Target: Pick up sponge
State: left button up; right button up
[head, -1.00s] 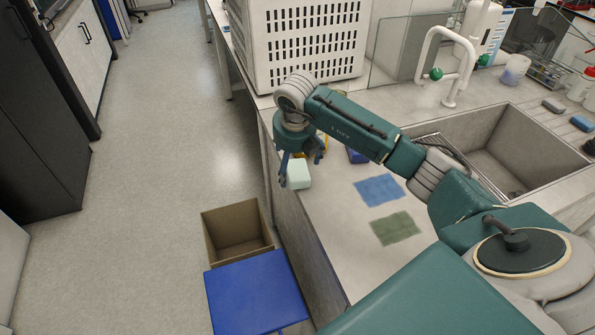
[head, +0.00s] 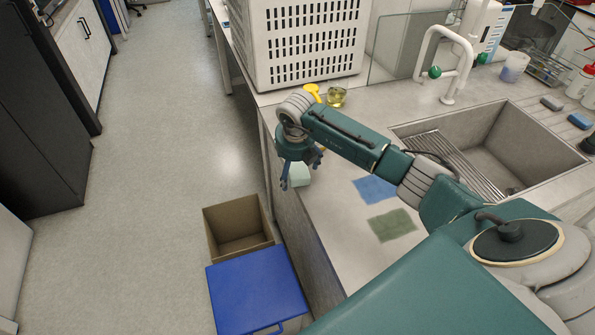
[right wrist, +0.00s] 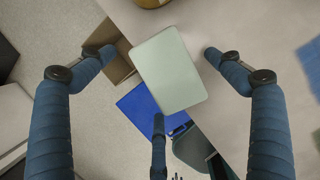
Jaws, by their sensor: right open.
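The pale green sponge (head: 300,174), a block with rounded corners, lies near the left edge of the counter (head: 330,222). In the right wrist view the sponge (right wrist: 170,70) shows between the spread fingers, tilted a little, with nothing closed on it. My right gripper (head: 300,168) is open and points down at the sponge, hiding part of it in the head view. In the right wrist view my right gripper (right wrist: 159,75) has its fingers apart around the sponge's outline. I cannot tell the exact height between them. My left gripper is not in view.
A blue cloth (head: 376,190) and a green cloth (head: 392,225) lie flat on the counter. A yellow scoop (head: 313,91) and a glass (head: 337,97) stand behind my arm. A white basket (head: 308,45), the sink (head: 500,150), an open cardboard box (head: 238,228) and a blue lid (head: 257,290) are nearby.

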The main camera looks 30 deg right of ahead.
jog(key=shift+f, duration=0.2)
dwell(0.4)
jog(key=c, duration=1.1)
